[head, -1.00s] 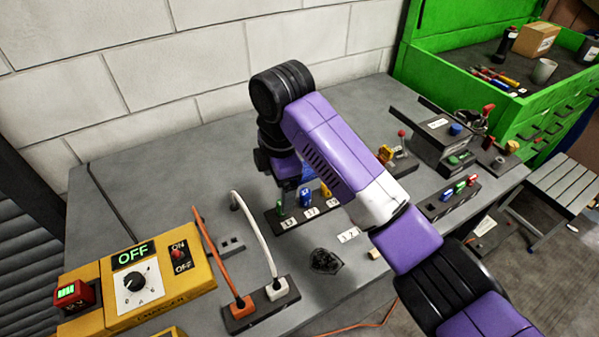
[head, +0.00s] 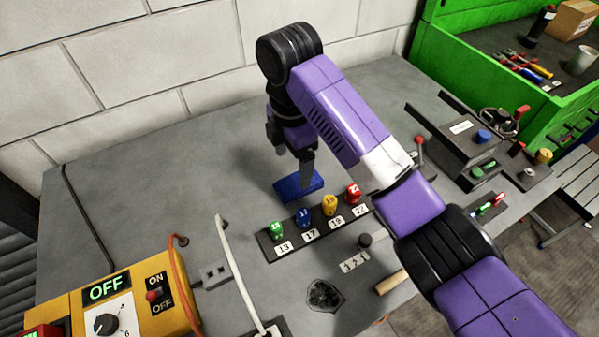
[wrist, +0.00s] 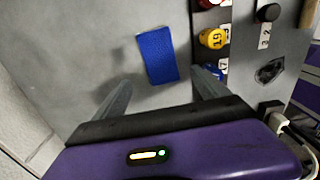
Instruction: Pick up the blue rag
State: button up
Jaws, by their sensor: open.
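The blue rag (head: 298,186) lies flat on the grey bench, just behind the numbered row of coloured pieces. In the wrist view the rag (wrist: 157,55) is a blue rectangle ahead of my fingertips, a little right of the middle of the gap. My gripper (head: 294,162) is above the bench over the rag, and its fingers hide part of it in the head view. In the wrist view my gripper (wrist: 160,88) is open, with nothing between its fingers.
A dark rack (head: 312,231) with green, blue, yellow and red numbered pieces stands close in front of the rag. A yellow control box (head: 112,303) with cables is at the front left. A green tool cabinet (head: 455,60) stands right. The bench left of the rag is clear.

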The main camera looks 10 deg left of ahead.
aim_at(294, 183)
notch_tip(294, 183, down, 2)
jog(key=shift+f+b, duration=0.1)
jog(key=shift+b, duration=0.2)
jog(key=shift+d+f+p, duration=0.1)
jog(key=shift+f+p, duration=0.6)
jog(key=shift+f, duration=1.8)
jog(key=c, duration=1.5)
jog(key=shift+o, duration=0.2)
jog(key=shift+r, duration=0.1)
notch_tip(294, 183, up, 20)
jog(key=p, duration=0.3)
